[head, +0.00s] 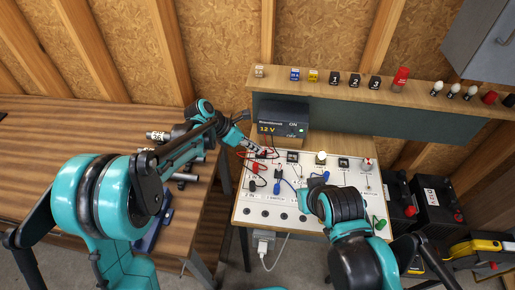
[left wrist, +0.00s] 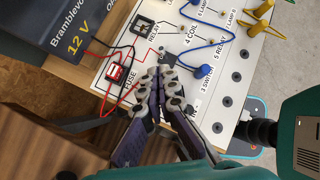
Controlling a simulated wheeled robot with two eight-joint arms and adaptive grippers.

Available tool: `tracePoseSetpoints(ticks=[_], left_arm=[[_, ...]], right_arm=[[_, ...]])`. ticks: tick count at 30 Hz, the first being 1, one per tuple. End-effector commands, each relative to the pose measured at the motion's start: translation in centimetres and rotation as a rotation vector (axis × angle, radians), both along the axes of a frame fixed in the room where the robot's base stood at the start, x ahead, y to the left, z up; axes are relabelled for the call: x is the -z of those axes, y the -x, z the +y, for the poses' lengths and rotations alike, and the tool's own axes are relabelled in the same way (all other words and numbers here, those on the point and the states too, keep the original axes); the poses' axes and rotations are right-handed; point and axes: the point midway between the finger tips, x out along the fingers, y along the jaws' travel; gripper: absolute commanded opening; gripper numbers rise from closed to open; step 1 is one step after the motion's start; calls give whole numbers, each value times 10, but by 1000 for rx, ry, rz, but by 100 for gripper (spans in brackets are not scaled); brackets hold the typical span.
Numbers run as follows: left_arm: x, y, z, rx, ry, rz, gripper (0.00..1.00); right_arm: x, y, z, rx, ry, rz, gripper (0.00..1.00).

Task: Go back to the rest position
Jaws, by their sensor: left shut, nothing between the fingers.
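My left arm reaches from the lower left of the head view to the white circuit board (head: 282,222). My left gripper (head: 262,153) is shut and empty over the board's upper left corner. In the left wrist view its closed fingers (left wrist: 162,88) are in front of the board, near the red fuse (left wrist: 115,72) and the relay. I cannot tell whether the fingertips touch the board. My right arm is bent over the board's right part. Its fingers are not clearly seen, hidden by its own links.
A dark 12 V power box (head: 283,118) stands behind the board. Red, black and blue leads run over the panel. A shelf (head: 430,92) behind holds numbered blocks and small parts. Dark batteries (head: 436,200) are at right. The wooden bench (head: 75,130) at left has much free surface.

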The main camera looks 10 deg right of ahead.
Motion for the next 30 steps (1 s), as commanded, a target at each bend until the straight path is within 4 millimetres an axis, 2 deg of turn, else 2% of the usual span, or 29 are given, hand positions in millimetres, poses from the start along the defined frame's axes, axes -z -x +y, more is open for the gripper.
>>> tracePoseSetpoints(ticks=[10,14,17,20,24,30], left_arm=[[0,0,0,1,0,-2,0],[-7,6,10,36,-25,-60,0],[-20,19,32,125,-85,-187,0],[-34,40,65,268,-187,-362,0],[-47,78,112,511,-367,-601,0],[-48,137,176,915,-654,-858,0]], right_arm=[[0,0,0,0,0,0,0],[2,0,0,0,0,0,0],[7,0,0,0,0,0,0],[12,0,0,0,0,0,0],[20,0,0,0,0,0,0],[30,0,0,0,0,0,0]])
